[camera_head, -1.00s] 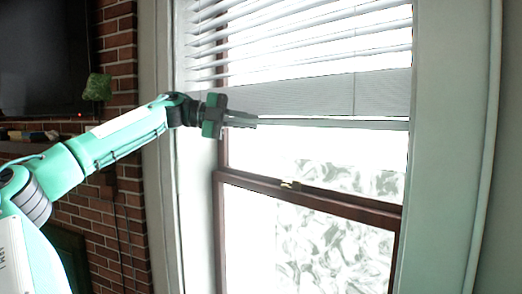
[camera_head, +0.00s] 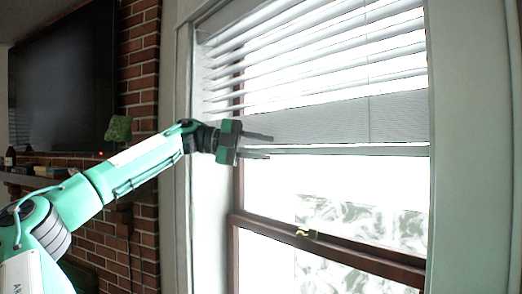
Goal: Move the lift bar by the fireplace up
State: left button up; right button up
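The lift bar (camera_head: 350,150) is the thin grey rail along the bottom of the white window blind, below a pleated grey band (camera_head: 345,121). It spans the window roughly level, partway down the glass. My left gripper (camera_head: 270,147) is at the left end of the bar, its fingers pointing right. The fingers are apart, one above the other, with the upper one over the pleated band and the lower one just below the bar's line. I cannot tell whether they touch the bar. My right gripper is not in view.
The brown window sash rail (camera_head: 330,247) with a small latch crosses below the bar. The white window frame (camera_head: 178,200) stands left of the glass. Left of that are the brick fireplace wall (camera_head: 138,60), a dark TV (camera_head: 62,85) and a mantel shelf (camera_head: 30,180) with small items.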

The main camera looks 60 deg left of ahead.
pick_arm(q)
jog(key=shift+f, duration=0.15)
jog(key=shift+s+a, duration=0.15)
jog(key=shift+s, duration=0.05)
jog(key=b+v, duration=0.4)
jog(key=v, duration=0.9)
jog(key=shift+s, duration=0.1)
